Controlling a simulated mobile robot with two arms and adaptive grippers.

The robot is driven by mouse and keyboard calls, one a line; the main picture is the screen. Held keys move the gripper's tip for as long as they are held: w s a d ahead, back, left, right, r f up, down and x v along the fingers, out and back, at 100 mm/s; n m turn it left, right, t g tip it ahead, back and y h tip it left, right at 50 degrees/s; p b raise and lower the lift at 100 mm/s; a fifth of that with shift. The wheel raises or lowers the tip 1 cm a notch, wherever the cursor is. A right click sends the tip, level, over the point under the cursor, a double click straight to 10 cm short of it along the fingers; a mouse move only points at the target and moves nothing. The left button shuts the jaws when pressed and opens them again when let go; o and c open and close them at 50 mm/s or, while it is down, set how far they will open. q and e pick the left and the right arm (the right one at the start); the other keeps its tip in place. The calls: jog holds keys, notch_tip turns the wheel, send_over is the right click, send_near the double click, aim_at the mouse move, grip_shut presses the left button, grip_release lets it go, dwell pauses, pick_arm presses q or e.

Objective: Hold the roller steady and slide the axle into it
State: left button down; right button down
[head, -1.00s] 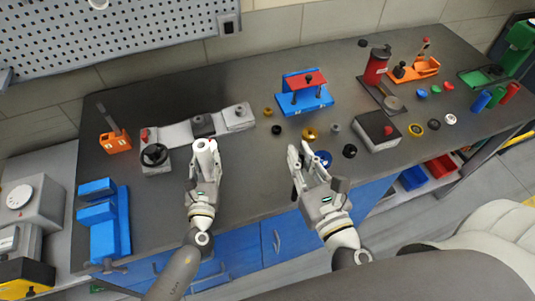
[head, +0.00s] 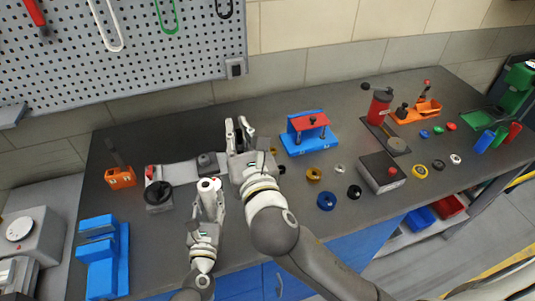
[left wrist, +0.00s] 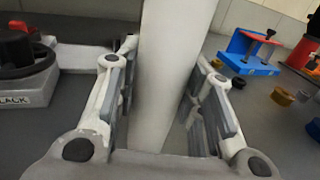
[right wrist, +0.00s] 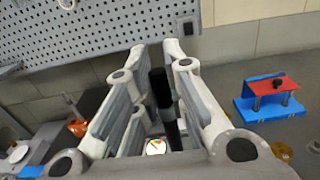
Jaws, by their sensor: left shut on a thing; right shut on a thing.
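My left gripper (head: 208,205) is shut on the white roller (head: 207,184), which stands roughly upright with its open end up in the head view. The roller (left wrist: 172,70) also shows between the fingers in the left wrist view. My right gripper (head: 239,133) is behind and slightly right of the roller in the head view. It is shut on the black axle (right wrist: 161,88), seen between the fingers in the right wrist view. The fingers mostly hide the axle in the head view. The axle looks apart from the roller; the exact gap is unclear.
A grey fixture with a black handwheel (head: 158,193) lies left of the grippers. A blue stand with a red top (head: 310,132) is to the right, near several loose rings, including a blue one (head: 326,201). A perforated panel (head: 125,50) hangs behind the bench.

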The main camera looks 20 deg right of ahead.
jog(key=w+a+r+n+y, duration=0.1)
jog(key=w+a+r+y, duration=0.1)
jog(key=a+r, duration=0.4)
jog(key=w+a, duration=0.1)
jog(key=a, duration=0.2)
jog(key=shift+a+r+n+y, duration=0.15)
jog(key=shift+r+n+y, duration=0.2)
jog(key=shift+n+y, duration=0.05)
jog(key=shift+w, duration=0.1)
jog(key=shift+f, duration=2.1)
jog(key=shift+f, duration=2.85)
jog(key=c, duration=1.4)
grip_release()
jog(key=shift+f, duration=0.1)
